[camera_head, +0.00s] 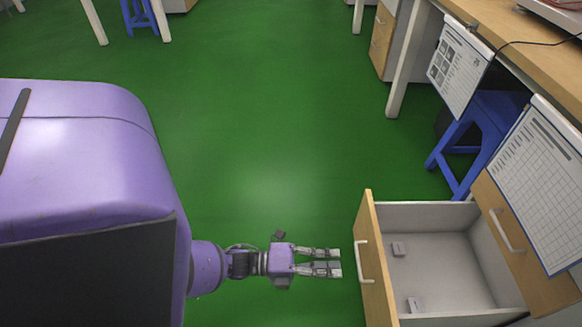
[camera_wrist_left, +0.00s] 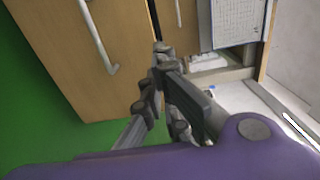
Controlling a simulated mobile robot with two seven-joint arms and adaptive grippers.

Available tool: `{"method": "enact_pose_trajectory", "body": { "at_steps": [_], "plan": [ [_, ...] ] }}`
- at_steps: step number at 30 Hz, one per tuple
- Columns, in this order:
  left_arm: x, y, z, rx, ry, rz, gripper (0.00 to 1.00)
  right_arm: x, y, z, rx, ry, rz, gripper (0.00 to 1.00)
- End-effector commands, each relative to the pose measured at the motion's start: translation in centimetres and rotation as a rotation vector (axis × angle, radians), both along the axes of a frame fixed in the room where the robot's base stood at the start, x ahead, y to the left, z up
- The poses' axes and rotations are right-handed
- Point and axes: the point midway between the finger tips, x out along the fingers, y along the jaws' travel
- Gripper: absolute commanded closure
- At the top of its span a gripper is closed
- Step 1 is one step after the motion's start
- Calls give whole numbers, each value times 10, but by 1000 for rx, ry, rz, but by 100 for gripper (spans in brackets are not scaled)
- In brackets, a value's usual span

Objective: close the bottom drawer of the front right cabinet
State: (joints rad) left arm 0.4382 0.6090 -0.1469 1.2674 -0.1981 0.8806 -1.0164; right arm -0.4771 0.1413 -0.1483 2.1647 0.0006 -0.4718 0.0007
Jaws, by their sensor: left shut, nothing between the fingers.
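The bottom drawer (camera_head: 440,262) of the cabinet at the front right is pulled out toward the left in the head view. Its wooden front panel (camera_head: 368,225) carries a white handle (camera_head: 364,262). My left gripper (camera_head: 338,261) is shut and empty, just left of the drawer front, pointing at it near the handle. A small gap shows between fingertips and panel. In the left wrist view, the gripper fingers (camera_wrist_left: 160,70) are before a wooden panel (camera_wrist_left: 60,50) with a white handle (camera_wrist_left: 98,40); contact cannot be told there. My right gripper is not in view.
An upper wooden panel with a handle (camera_head: 507,231) and a hanging sheet (camera_head: 540,170) are at the right. A blue stool (camera_head: 480,130) stands behind the drawer. The green floor (camera_head: 270,130) is clear.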

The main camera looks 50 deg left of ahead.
Motion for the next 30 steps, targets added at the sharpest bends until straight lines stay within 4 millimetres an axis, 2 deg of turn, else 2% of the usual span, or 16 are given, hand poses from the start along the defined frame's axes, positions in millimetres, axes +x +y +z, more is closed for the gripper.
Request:
{"method": "enact_pose_trajectory", "body": {
  "at_steps": [3,9,15,30],
  "plan": [
    [22,-18,-1,-3,-2,-2,100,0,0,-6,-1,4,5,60],
    [54,-42,-1,-1,0,-1,100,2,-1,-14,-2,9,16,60],
    [74,-57,-1,-2,2,1,100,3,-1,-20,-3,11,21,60],
    [79,-62,-1,-2,3,1,100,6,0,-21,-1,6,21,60]
  ]
}}
